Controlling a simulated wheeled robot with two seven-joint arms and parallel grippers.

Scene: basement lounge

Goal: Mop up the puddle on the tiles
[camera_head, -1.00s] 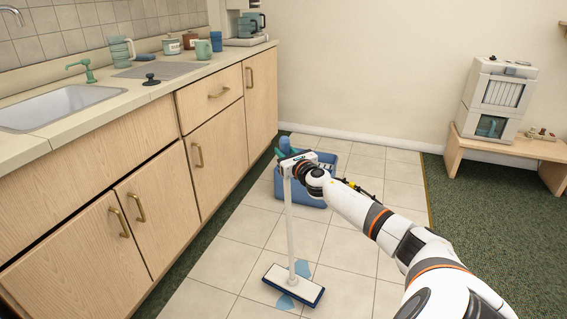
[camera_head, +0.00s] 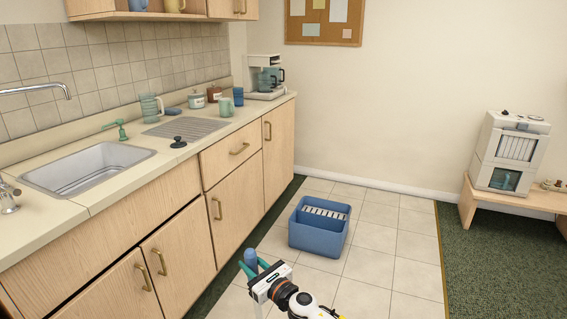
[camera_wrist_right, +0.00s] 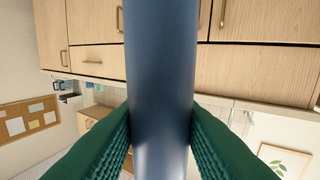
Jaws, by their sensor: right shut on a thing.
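My right gripper (camera_head: 258,268) has its green fingers closed around the blue grip of the mop handle (camera_head: 250,259), low in the head view. The wrist view shows the blue handle (camera_wrist_right: 160,70) as a thick cylinder between both fingers (camera_wrist_right: 160,138). A short piece of the white pole (camera_head: 262,309) shows below the gripper at the frame's bottom edge. The mop head and the puddle are out of view. My left gripper is not seen.
A blue bucket (camera_head: 318,239) with a pale slotted wringer stands on the tiles (camera_head: 385,240) beyond the gripper. Wooden cabinets (camera_head: 180,258) with a sink (camera_head: 88,168) line the left. Clear tiles lie right of the bucket, then green carpet (camera_head: 490,265) and a low bench (camera_head: 510,196).

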